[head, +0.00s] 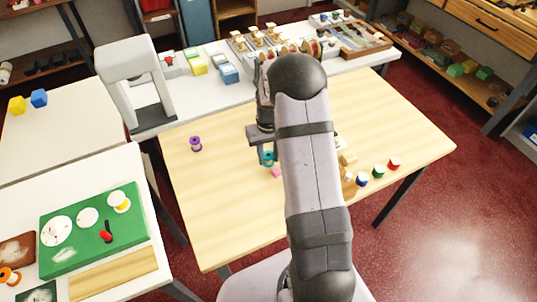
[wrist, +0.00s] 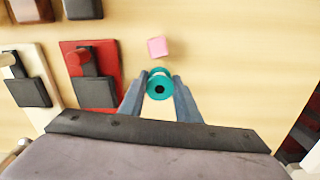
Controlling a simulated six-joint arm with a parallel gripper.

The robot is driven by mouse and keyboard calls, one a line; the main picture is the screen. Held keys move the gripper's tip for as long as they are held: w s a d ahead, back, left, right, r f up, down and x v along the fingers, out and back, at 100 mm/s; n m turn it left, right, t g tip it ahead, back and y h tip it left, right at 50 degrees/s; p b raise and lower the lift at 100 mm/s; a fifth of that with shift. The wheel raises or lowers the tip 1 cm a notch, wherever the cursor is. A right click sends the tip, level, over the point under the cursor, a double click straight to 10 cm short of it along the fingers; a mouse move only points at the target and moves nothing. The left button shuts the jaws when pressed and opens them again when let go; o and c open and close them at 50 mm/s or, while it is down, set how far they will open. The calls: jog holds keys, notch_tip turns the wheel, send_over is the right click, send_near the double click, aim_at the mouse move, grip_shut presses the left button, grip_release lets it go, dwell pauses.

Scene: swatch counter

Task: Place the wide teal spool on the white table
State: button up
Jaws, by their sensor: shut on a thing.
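The teal spool (head: 268,158) is between the fingers of my gripper (head: 267,153), over the wooden table (head: 215,200). In the wrist view the teal spool (wrist: 160,85) shows end-on, with a dark centre hole, and the fingers of my gripper (wrist: 160,92) are shut on its sides. I cannot tell whether it touches the wood. White-topped tables stand at the left: one nearer (head: 140,205) with a green mat, one farther (head: 60,140) with two cubes. A long white counter (head: 200,103) runs along the back.
A pink cube (head: 276,172) lies close to the teal spool. A purple spool (head: 196,144) stands to the left; blue (head: 362,179), green (head: 378,171) and red (head: 394,163) spools are right of my arm. The green mat (head: 75,245) holds white discs and a yellow spool (head: 121,201).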

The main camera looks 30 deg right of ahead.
aim_at(268, 156)
jog(key=shift+f, duration=0.2)
jog(key=o, duration=1.1)
jog(key=shift+o, duration=0.2)
jog(key=shift+r, duration=0.1)
notch_tip(268, 156, up, 12)
jog(key=b, duration=0.2)
jog(key=shift+r+b, duration=0.15)
jog(key=shift+b, duration=0.2)
jog(key=s+a+f+n, duration=0.1)
jog(key=s+a, duration=0.5)
jog(key=s, duration=0.4)
jog(key=s+a+f, duration=0.2)
jog(key=s+a, duration=0.3)
jog(key=s, duration=0.5)
jog(key=shift+s+a+n, duration=0.35)
jog(key=shift+n, duration=0.05)
jog(key=shift+o, duration=0.5)
jog(key=shift+s+a+f, duration=0.1)
jog(key=shift+s+f, duration=0.15)
jog(key=shift+s, duration=0.05)
